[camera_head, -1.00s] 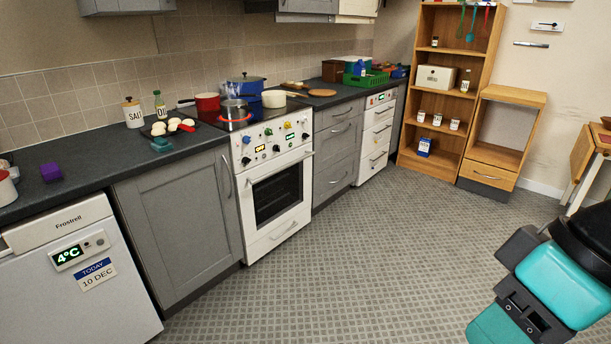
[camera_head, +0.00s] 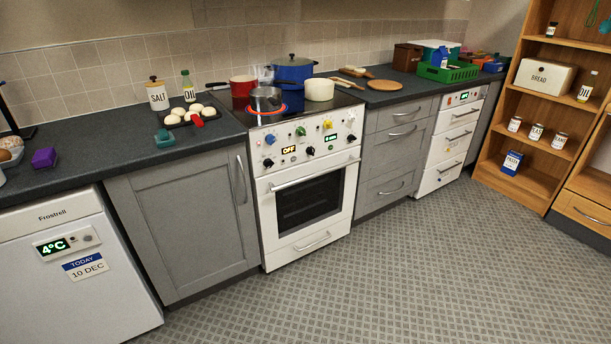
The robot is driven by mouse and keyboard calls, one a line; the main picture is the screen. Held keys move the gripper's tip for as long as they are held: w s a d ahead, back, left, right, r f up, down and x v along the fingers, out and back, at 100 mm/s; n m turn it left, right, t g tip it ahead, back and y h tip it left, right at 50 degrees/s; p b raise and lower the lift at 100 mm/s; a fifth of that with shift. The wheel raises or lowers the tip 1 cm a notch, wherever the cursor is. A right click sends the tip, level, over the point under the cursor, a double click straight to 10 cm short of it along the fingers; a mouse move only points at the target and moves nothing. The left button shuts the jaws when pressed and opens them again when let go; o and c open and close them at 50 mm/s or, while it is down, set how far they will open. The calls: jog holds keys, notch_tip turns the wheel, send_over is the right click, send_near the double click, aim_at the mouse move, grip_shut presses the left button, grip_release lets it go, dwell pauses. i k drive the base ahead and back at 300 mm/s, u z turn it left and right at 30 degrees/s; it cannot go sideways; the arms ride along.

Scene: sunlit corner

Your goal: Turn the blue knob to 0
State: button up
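The blue knob (camera_head: 270,139) is at the upper left of the white stove's front panel (camera_head: 284,160). It is small here, and I cannot read its pointer or any number beside it. Green (camera_head: 300,131) and yellow (camera_head: 327,124) knobs are to its right, and a dark knob (camera_head: 268,163) is below it. An orange display (camera_head: 289,150) reads OFF, and a green-lit display (camera_head: 331,138) is to its right. My gripper is not in view, and nothing touches the blue knob.
A metal pot (camera_head: 266,99) stands over a glowing red ring on the hob, near a red pot (camera_head: 243,86), a blue pot (camera_head: 294,72) and a cream pot (camera_head: 319,89). The patterned floor (camera_head: 400,270) before the stove is clear. A wooden shelf (camera_head: 540,120) stands at right.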

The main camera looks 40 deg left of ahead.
aim_at(270, 139)
jog(key=u, duration=0.15)
jog(key=i, duration=1)
jog(key=u, duration=1.15)
jog(key=i, duration=0.8)
jog(key=u, duration=0.65)
